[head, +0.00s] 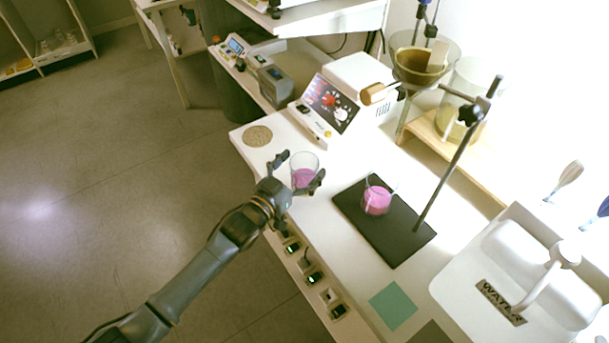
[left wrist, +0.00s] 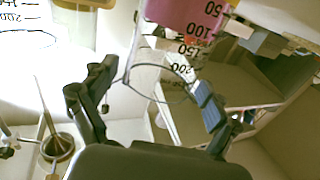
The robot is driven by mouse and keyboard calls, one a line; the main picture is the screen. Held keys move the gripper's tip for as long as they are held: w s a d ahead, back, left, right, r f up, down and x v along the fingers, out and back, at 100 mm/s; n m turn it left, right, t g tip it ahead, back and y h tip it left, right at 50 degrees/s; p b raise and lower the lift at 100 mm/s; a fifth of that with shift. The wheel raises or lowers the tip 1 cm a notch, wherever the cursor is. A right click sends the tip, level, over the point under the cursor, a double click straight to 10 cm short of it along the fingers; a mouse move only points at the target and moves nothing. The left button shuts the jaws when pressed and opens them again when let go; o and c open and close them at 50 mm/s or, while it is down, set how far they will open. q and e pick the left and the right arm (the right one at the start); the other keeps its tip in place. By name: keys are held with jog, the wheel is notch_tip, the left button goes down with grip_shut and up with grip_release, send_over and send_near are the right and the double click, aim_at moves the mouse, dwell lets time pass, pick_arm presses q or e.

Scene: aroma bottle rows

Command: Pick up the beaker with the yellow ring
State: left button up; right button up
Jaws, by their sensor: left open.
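A clear beaker (head: 304,172) with pink liquid stands near the bench's front edge in the head view. My left gripper (head: 298,171) is open, with its fingers spread at either side of this beaker. In the left wrist view the beaker (left wrist: 180,18) appears upside down, with black volume marks, beyond and between the open fingers (left wrist: 150,97). I cannot tell whether the fingers touch it. A second beaker (head: 377,201) with pink liquid stands on a black stand base. I cannot make out a yellow ring on either beaker. My right gripper is not in view.
The black stand base (head: 407,238) carries a metal rod rising at right. A round tan pad (head: 257,136) lies to the left, and a device with a display panel (head: 331,104) stands behind. A green square (head: 393,306) and a white sink (head: 459,287) are at right.

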pick_arm(q)
jog(key=shift+w+d, duration=0.35)
jog(key=shift+w, duration=0.1)
jog(key=c, duration=1.7)
jog(key=shift+c, duration=0.7)
jog(key=shift+r, duration=0.2)
